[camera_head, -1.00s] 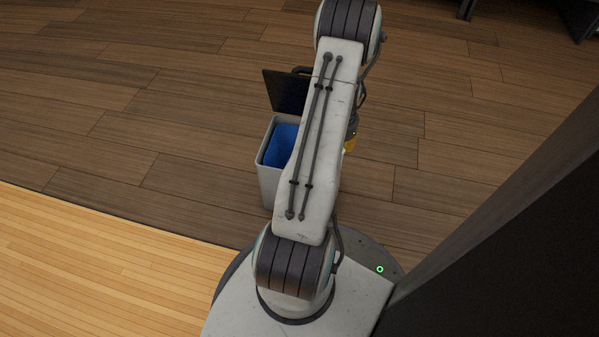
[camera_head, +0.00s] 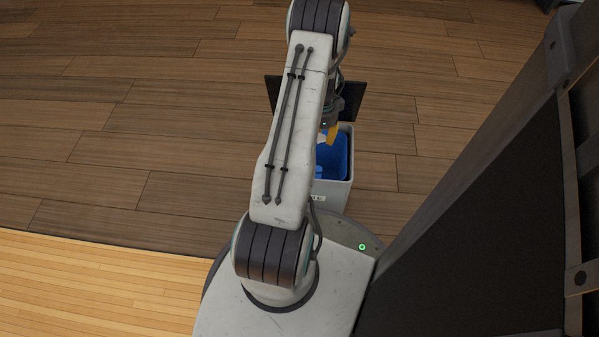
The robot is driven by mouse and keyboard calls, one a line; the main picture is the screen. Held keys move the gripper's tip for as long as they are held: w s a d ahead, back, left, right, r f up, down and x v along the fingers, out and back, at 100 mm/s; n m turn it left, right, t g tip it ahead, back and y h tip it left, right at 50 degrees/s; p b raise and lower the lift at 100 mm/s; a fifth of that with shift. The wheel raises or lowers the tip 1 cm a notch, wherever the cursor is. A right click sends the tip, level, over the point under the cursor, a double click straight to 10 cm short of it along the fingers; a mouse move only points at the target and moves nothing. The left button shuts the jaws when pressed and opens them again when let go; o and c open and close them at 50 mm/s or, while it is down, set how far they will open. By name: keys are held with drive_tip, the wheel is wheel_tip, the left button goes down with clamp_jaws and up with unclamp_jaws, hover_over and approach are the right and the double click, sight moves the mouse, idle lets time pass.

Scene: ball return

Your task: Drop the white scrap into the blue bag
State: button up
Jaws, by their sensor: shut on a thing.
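The blue bag (camera_head: 336,158) lines a grey bin just right of my arm, and its left part is hidden behind the arm. My gripper (camera_head: 327,138), with yellow fingers, points down over the bin's far left part. It is shut on the white scrap (camera_head: 321,138), of which only a small pale patch shows beside my arm. The scrap appears above the bag's opening, but I cannot tell its exact height.
The grey bin (camera_head: 338,190) stands on the dark wood floor just beyond my base. Its dark lid (camera_head: 352,98) is open at the back. A tall dark panel (camera_head: 470,220) rises close on the right. The floor to the left is clear.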

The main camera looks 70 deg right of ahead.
drive_tip(key=shift+w+f, duration=0.15)
drive_tip(key=shift+w, duration=0.25)
drive_tip(key=shift+f+b, duration=2.05)
drive_tip(key=shift+f, duration=0.85)
drive_tip(key=o, duration=0.8)
drive_tip(key=shift+r, duration=0.1)
